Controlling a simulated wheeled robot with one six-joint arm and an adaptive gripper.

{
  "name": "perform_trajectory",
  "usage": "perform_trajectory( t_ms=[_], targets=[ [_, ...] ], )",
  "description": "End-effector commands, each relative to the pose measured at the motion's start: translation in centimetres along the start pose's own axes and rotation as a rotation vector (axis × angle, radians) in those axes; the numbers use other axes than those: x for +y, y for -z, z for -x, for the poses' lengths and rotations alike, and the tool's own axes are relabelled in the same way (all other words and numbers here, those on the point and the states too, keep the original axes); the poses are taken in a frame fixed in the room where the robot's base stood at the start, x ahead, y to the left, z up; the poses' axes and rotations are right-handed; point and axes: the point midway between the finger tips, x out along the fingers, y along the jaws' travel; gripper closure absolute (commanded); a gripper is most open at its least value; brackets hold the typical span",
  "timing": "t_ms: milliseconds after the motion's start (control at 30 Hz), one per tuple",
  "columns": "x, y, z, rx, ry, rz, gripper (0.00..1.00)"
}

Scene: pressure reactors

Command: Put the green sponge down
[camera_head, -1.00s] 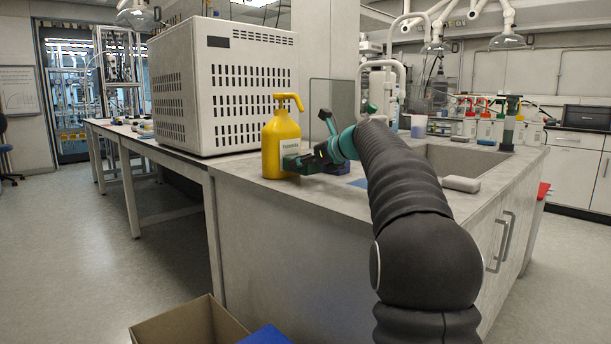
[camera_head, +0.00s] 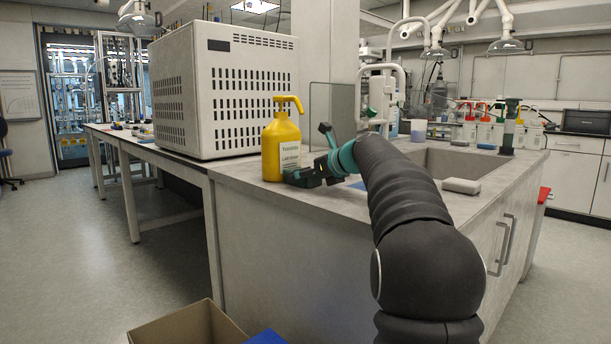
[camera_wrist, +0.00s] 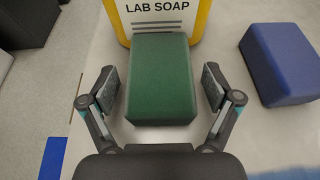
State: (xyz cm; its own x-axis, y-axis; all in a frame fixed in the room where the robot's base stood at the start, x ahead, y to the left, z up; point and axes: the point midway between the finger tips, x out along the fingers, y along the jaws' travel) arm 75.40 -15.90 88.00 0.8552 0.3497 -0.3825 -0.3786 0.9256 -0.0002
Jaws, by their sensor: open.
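The green sponge (camera_wrist: 160,78) lies on the grey countertop (camera_wrist: 262,130) between the fingers of my gripper (camera_wrist: 160,90) in the wrist view. Bare gaps show on both sides of it, so my open gripper is apart from it. The sponge's far end is right in front of the yellow lab soap bottle (camera_wrist: 200,14); I cannot tell if they touch. In the head view my gripper (camera_head: 312,158) is low at the counter, just right of the soap bottle (camera_head: 281,150).
A blue sponge (camera_wrist: 284,62) lies to the right of my gripper in the wrist view. A large white vented box (camera_head: 225,90) stands left of the bottle. A sink (camera_head: 450,160) and a pale block (camera_head: 461,186) are to the right. A cardboard box (camera_head: 190,325) is on the floor.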

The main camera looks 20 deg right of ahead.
Motion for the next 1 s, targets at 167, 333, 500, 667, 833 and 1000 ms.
perform_trajectory(
  t_ms=[167,333,500,667,833,1000],
  targets=[
    [-0.1,-0.3,1.2,-0.001,0.002,0.000,0.11],
    [-0.1,-0.4,4.3,-0.001,0.004,0.001,0.11],
    [-0.1,-0.4,7.8,-0.001,0.003,-0.001,0.11],
    [-0.1,-0.3,10.3,0.000,0.002,0.000,0.11],
    [0.0,-0.3,11.8,0.000,0.001,0.000,0.11],
    [0.0,-0.2,12.2,0.000,0.000,0.000,0.11]
  ],
)
